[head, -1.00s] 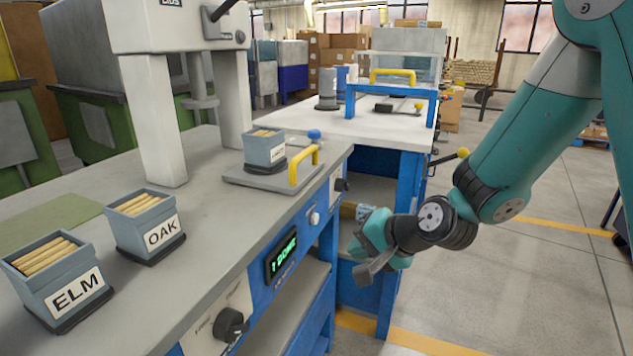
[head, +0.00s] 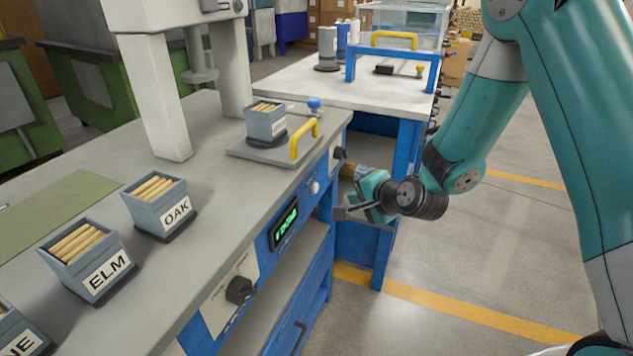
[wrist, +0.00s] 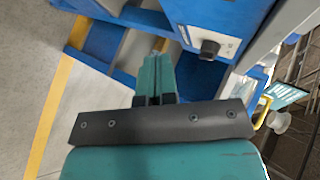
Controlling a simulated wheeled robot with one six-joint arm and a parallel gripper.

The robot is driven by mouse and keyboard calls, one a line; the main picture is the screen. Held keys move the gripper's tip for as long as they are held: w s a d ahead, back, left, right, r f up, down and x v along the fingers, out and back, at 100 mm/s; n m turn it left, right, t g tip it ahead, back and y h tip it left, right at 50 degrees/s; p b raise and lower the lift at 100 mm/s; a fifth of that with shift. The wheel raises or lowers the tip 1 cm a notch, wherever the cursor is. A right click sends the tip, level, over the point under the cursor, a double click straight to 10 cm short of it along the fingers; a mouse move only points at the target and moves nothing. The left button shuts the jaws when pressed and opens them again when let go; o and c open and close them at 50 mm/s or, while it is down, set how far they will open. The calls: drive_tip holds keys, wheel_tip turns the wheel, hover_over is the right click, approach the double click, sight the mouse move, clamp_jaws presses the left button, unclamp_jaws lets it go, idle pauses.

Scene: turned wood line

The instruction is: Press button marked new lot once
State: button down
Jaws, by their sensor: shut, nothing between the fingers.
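No label reading "new lot" is legible in either view. A round white button (head: 314,187) sits on the blue front edge of the grey bench, right of a lit green display (head: 285,226). A blue-topped knob (head: 314,104) stands on the bench top behind the yellow handle. My gripper (head: 366,185) is shut and empty, off the bench front to the right of the white button and apart from it. In the wrist view my shut fingers (wrist: 156,68) point toward the blue bench frame; a round white part (wrist: 278,121) shows at the right.
Black rotary knobs (head: 240,290) sit on the front panels. Boxes of wooden pieces labelled OAK (head: 158,205) and ELM (head: 88,262) stand on the bench. A yellow handle (head: 304,140) rises from a plate.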

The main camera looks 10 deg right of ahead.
sight(315, 188)
drive_tip(key=shift+w+a+p, duration=0.65)
drive_tip(key=shift+w+a, duration=0.15)
drive_tip(key=shift+a, duration=0.3)
drive_tip(key=shift+w+a+p, duration=0.65)
drive_tip(key=shift+w+a, duration=0.1)
drive_tip(key=shift+a, duration=0.35)
drive_tip(key=shift+w+a, duration=0.15)
idle(0.3)
drive_tip(key=shift+w+a, duration=0.1)
drive_tip(key=shift+a, duration=0.05)
drive_tip(key=shift+w+a+p, duration=0.2)
drive_tip(key=shift+a+p, duration=0.1)
drive_tip(key=shift+a, duration=0.05)
idle(0.7)
drive_tip(key=shift+d, duration=0.1)
drive_tip(key=shift+s+d, duration=0.45)
drive_tip(key=shift+d, duration=0.1)
drive_tip(key=shift+d, duration=0.1)
